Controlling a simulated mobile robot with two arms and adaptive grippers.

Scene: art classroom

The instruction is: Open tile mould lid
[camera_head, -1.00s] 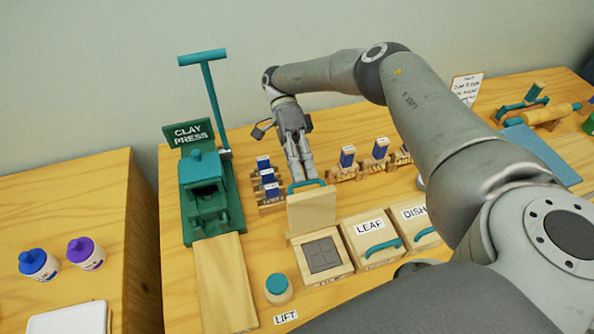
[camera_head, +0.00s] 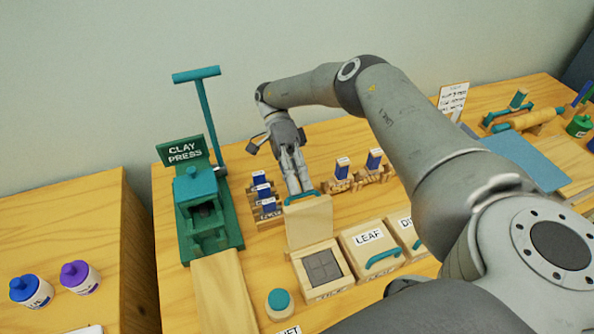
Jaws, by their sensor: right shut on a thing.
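The tile mould (camera_head: 323,268) is a wooden box on the table with a grey square cavity split into tiles. Its wooden lid (camera_head: 309,222) stands raised at the far edge of the box, with a teal handle (camera_head: 302,197) along its top. My right gripper (camera_head: 299,188) reaches down from behind and is shut on the lid's handle. The fingertips partly cover the handle. My left gripper is not in view.
The green clay press (camera_head: 209,216) stands to the left, with a wooden board in front. The closed leaf mould (camera_head: 371,249) sits right of the tile mould. Small wooden racks with blue-and-white blocks (camera_head: 262,190) stand beside my gripper. A teal-topped knob (camera_head: 279,302) is in front.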

